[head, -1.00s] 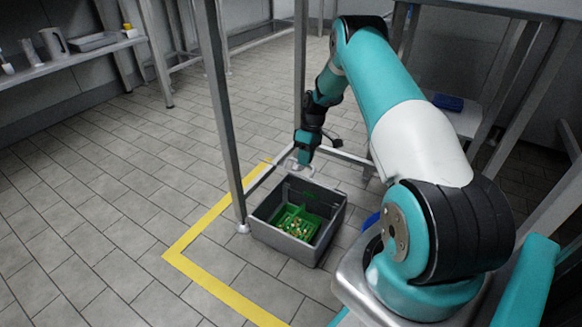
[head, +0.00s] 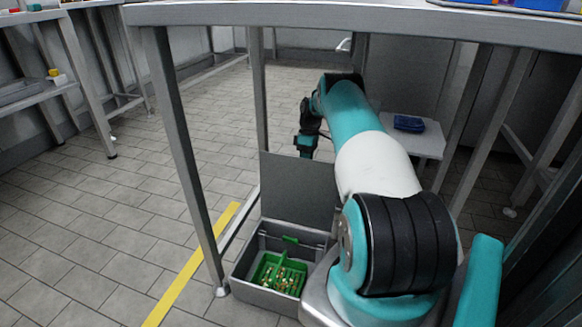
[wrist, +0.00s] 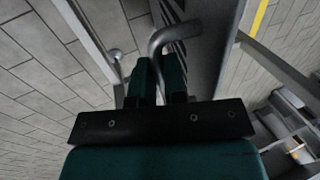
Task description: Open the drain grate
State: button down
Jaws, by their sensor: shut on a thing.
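A grey box (head: 283,299) stands on the tiled floor at the lower middle of the head view. A solid grey panel (head: 298,188), which I take for the grate, stands roughly upright at its back edge, leaving the box open. In the wrist view my gripper (wrist: 160,74) is shut on a bent metal handle (wrist: 176,35) beside the dark panel (wrist: 214,35). A green tray (head: 270,273) with small gold-coloured pieces lies inside the box.
A steel table (head: 340,15) spans above, with a leg (head: 180,150) close left of the box. Yellow tape (head: 190,268) marks the floor. A low table (head: 412,137) with a blue item (head: 408,123) stands behind my arm. Floor to the left is open.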

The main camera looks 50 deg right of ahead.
jog(key=shift+d+f+b, duration=0.35)
jog(key=shift+d+f, duration=0.2)
jog(key=shift+d, duration=0.2)
jog(key=shift+w+a, duration=0.1)
jog(key=shift+w, duration=0.05)
jog(key=c, duration=1.2)
grip_release()
jog(key=shift+w, duration=0.1)
jog(key=shift+o, duration=0.2)
jog(key=shift+r, duration=0.1)
jog(key=shift+a+r, duration=0.1)
jog(key=shift+r, duration=0.05)
